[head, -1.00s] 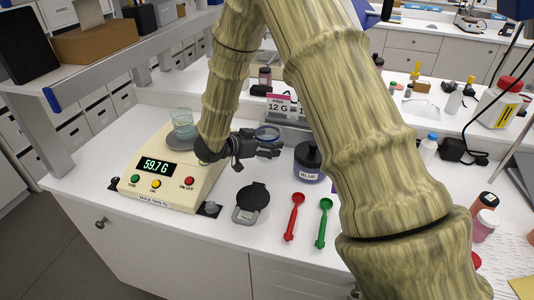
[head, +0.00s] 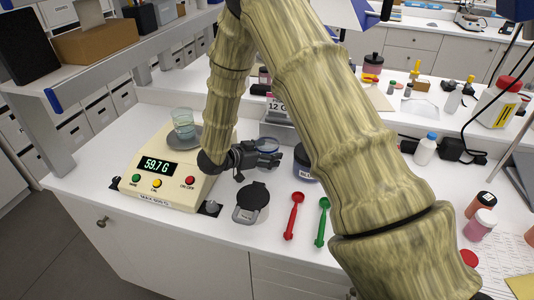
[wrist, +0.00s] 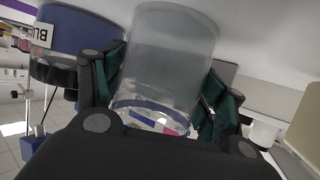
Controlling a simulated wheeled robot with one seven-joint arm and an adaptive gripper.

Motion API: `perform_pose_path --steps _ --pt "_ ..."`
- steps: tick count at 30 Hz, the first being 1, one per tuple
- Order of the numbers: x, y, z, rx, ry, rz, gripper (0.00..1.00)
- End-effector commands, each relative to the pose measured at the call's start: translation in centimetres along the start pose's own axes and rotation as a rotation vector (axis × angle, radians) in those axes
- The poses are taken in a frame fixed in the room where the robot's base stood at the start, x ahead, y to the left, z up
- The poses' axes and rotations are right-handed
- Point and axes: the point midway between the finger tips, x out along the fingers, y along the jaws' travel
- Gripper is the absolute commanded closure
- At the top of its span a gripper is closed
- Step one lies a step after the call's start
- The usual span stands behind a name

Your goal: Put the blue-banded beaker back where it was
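The blue-banded beaker (wrist: 165,60) is clear glass. In the wrist view it sits between my gripper's two green-padded fingers. In the head view its blue-ringed rim (head: 268,145) shows just behind my gripper (head: 272,160), which hides most of its body. My gripper is shut on it and holds it between the scale and the blue jar. Its base is hidden in the head view, so I cannot tell whether it touches the bench. Another clear beaker (head: 183,121) stands on the pan of the cream scale (head: 172,196), which reads 59.7 G.
The dark-lidded blue jar (head: 304,166) is close to the right of my gripper, partly behind my arm. A "12 G" card (head: 277,108) stands behind. In front lie a small black-and-grey device (head: 248,203), a red scoop (head: 293,215) and a green scoop (head: 322,221).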

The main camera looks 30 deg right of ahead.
Motion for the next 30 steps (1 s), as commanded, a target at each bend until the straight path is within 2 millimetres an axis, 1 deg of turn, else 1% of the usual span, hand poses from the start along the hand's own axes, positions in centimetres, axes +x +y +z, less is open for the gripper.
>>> perform_pose_path --steps 1,3,14,17,20,23,30 --pt "0.0 0.0 0.0 0.000 0.000 0.000 0.20" --pt "0.0 0.0 0.0 0.000 -0.001 0.000 0.08" --pt "0.0 0.0 -0.1 0.000 -0.001 0.000 0.08" --pt "-0.3 0.0 -0.2 0.001 -0.001 -0.001 0.08" --pt "-1.3 -0.1 -0.2 0.001 -0.001 -0.002 0.08" --pt "-2.9 -0.1 -0.1 0.001 -0.001 -0.003 0.08" --pt "-7.4 -0.1 -0.1 0.001 0.000 -0.003 0.08"
